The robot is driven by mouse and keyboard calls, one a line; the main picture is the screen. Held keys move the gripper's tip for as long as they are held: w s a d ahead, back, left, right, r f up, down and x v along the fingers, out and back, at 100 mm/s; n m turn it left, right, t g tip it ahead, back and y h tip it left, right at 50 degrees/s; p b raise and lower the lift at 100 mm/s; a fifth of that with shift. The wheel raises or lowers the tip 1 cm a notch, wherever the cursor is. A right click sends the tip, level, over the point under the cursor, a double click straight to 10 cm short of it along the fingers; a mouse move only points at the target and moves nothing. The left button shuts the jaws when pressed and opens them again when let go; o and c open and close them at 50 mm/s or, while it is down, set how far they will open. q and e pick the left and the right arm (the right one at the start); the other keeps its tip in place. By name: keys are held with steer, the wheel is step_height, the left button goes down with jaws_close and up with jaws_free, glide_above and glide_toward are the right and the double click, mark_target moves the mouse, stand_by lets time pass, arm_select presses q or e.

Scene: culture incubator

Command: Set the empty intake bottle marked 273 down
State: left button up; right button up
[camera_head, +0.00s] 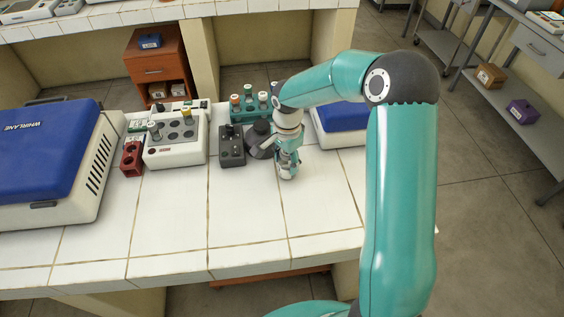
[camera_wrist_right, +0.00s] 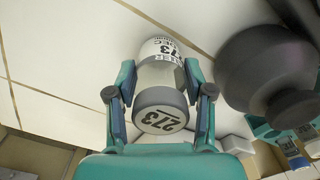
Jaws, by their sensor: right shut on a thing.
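The bottle marked 273 (camera_wrist_right: 158,78) is in the right wrist view, with a grey cap reading 273 and a white label. The clear part between cap and label shows no obvious contents. My right gripper (camera_wrist_right: 160,100) is shut on it, one finger on each side. In the head view my right gripper (camera_head: 287,160) points down over the white tiled bench (camera_head: 240,218), partly hiding the bottle. The bottle's base is close to the tiles; I cannot tell whether it touches. My left gripper is not in view.
Beside the right gripper are a dark rounded device (camera_head: 260,140), a black box (camera_head: 232,146) and a teal rack (camera_head: 238,112) with several capped bottles. Further left are a white block device (camera_head: 175,152), a red rack (camera_head: 131,158) and a blue-lidded machine (camera_head: 45,150). The front bench is clear.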

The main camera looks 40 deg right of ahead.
steer(key=shift+f, duration=0.1)
steer(key=o, duration=1.1)
steer(key=shift+c, duration=0.2)
